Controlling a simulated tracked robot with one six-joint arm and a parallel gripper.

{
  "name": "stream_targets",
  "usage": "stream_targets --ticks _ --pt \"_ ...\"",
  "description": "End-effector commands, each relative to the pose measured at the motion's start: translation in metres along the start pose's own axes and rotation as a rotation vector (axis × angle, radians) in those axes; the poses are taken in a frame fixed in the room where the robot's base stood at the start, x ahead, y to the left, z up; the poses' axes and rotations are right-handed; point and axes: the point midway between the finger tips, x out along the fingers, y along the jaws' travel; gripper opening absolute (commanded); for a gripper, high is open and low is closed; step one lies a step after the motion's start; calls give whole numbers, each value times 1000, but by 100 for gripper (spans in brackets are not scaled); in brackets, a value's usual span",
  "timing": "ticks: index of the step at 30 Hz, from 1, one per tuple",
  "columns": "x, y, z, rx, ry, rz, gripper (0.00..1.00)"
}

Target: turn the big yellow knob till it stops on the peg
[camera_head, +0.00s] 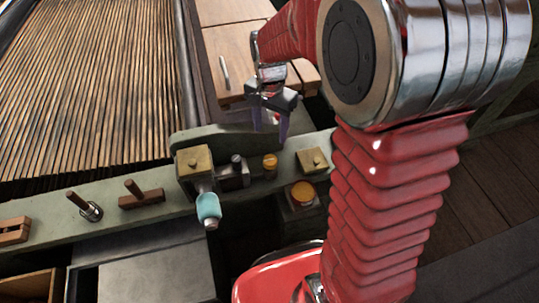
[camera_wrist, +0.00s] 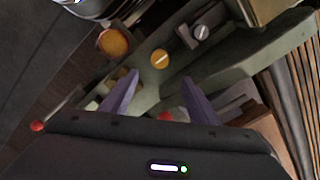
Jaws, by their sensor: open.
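The larger round yellow-orange knob (camera_head: 303,193) sits on a dark block at the front edge of the green rail. It also shows at the upper left in the wrist view (camera_wrist: 113,42). A smaller yellow knob with a slot line (camera_head: 270,163) is on the rail; the wrist view shows it too (camera_wrist: 160,58), just beyond my fingertips. My gripper (camera_head: 271,133) points down with its purple fingers apart and empty, above and behind the two knobs; its fingers also show in the wrist view (camera_wrist: 158,78). I cannot tell which part is the knob's stop peg.
A grey slotted knob (camera_wrist: 201,32) is close to the small yellow knob. A brass block with a turquoise handle (camera_head: 208,206), a square brass plate (camera_head: 312,160) and wooden pegs (camera_head: 133,187) are along the rail (camera_head: 160,208). Wooden slats lie behind.

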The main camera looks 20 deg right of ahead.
Motion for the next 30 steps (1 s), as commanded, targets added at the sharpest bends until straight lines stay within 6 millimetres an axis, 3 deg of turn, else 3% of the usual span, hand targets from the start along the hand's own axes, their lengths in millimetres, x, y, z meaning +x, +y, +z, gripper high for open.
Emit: stream_targets --ticks 14,30 --pt "10 0 0 -1 -1 1 55" --pt "88 1 1 -2 -2 2 55"
